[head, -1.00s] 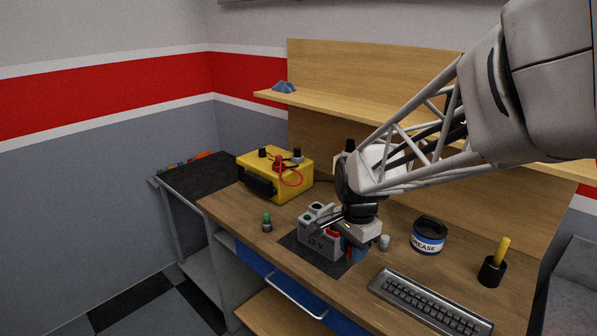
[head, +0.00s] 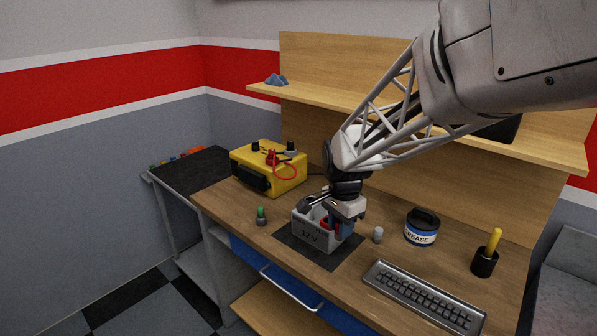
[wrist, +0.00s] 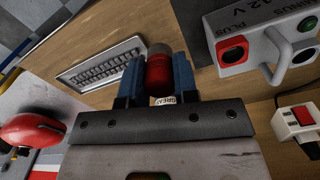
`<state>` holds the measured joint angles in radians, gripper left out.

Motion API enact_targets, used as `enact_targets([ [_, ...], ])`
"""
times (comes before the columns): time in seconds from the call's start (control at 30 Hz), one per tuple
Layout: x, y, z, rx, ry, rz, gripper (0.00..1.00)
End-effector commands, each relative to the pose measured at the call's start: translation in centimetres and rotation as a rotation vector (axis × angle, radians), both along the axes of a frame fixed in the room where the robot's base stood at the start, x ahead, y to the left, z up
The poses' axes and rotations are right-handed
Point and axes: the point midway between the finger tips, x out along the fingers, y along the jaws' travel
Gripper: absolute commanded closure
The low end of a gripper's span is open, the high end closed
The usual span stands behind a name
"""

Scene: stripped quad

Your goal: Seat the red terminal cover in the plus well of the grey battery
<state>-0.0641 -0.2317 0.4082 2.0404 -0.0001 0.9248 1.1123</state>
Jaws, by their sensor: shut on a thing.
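My gripper (wrist: 158,78) has blue fingers, shut on the red terminal cover (wrist: 158,72), which has a grey end. In the wrist view the cover sits between the fingertips, with open space between it and the battery. The grey battery (wrist: 272,32) is at the upper right there; its plus well (wrist: 232,52) is a dark hole with a red surround. In the head view my gripper (head: 343,227) is at the right side of the battery (head: 309,237), which is marked 12 V. The fingers partly hide the battery's right end, and I cannot tell their height clearance there.
The battery stands on a dark mat (head: 322,263). A small grey cap (head: 378,235), grease tub (head: 422,228), keyboard (head: 425,295) and dark cup with a yellow handle (head: 485,262) are to the right. A green-topped item (head: 261,216) and yellow box (head: 268,170) are left.

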Motion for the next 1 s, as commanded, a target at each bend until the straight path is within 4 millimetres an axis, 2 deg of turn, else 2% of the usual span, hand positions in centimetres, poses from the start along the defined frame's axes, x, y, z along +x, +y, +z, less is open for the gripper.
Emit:
enact_targets([
  [0.7,9.4,0.6,-0.9,0.000,0.000,0.000,0.94],
  [0.83,10.6,0.7,-1.0,0.000,0.000,0.000,0.94],
  [1.0,11.1,0.7,-1.1,0.000,0.000,0.000,0.94],
])
